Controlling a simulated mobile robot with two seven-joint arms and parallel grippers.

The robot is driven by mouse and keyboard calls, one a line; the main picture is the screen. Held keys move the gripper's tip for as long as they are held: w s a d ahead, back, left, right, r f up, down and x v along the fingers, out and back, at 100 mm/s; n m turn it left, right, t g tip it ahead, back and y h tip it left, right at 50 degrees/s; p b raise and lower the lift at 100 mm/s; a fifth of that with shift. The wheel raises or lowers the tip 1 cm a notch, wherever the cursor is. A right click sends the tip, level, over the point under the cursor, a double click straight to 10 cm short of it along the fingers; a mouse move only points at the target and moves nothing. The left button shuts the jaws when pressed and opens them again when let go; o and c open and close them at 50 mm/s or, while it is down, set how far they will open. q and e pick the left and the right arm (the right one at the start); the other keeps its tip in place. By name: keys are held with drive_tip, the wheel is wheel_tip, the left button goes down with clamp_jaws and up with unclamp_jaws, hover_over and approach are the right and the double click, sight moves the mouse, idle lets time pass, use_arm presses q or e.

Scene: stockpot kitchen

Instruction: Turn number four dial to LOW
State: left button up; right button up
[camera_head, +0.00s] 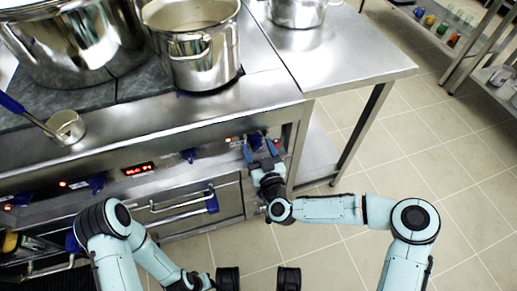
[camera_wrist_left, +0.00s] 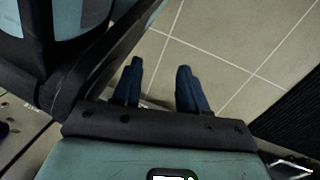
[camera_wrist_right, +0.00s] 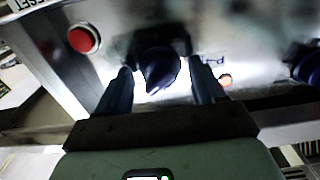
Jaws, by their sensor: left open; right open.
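The front panel of the stove (camera_head: 220,150) carries a row of blue dials. The rightmost dial is between the fingers of my right gripper (camera_head: 262,143) and mostly hidden there in the head view. In the right wrist view this dark blue dial (camera_wrist_right: 158,68) sits between the two open fingers of my right gripper (camera_wrist_right: 160,80), with its pointed end downward in the picture. I cannot tell whether the fingers touch it. The LOW marking is not readable. My left gripper (camera_wrist_left: 157,85) is open and empty over the tiled floor in the left wrist view.
Other blue dials (camera_head: 190,155) and (camera_head: 97,183) lie along the panel to the left, with a display (camera_head: 138,169) between them. A red button (camera_wrist_right: 83,38) is beside the dial. Pots (camera_head: 196,50) stand on the stove. Floor (camera_head: 440,170) is free at right.

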drive_tip(key=c, duration=1.1)
drive_tip(key=shift+o, duration=0.2)
use_arm(q)
drive_tip(key=shift+r, duration=0.1)
use_arm(e)
drive_tip(key=shift+r+m+p, duration=0.1)
drive_tip(key=shift+m+p, duration=0.4)
drive_tip(key=shift+m, duration=0.4)
drive_tip(key=shift+m+p, duration=0.3)
drive_tip(key=shift+m, duration=0.9)
drive_tip(key=m, duration=0.3)
drive_tip(key=shift+m, duration=0.3)
use_arm(q)
drive_tip(key=shift+t, duration=0.9)
drive_tip(key=shift+w+d+r+p, duration=0.2)
drive_tip(key=shift+w+r, duration=0.7)
drive_tip(key=shift+w, duration=0.25)
drive_tip(key=shift+w+d+r+p, duration=0.15)
drive_tip(key=shift+w+r, duration=0.75)
drive_tip(key=shift+w, duration=0.25)
use_arm(e)
drive_tip(key=shift+m, duration=1.4)
drive_tip(key=shift+a, duration=0.1)
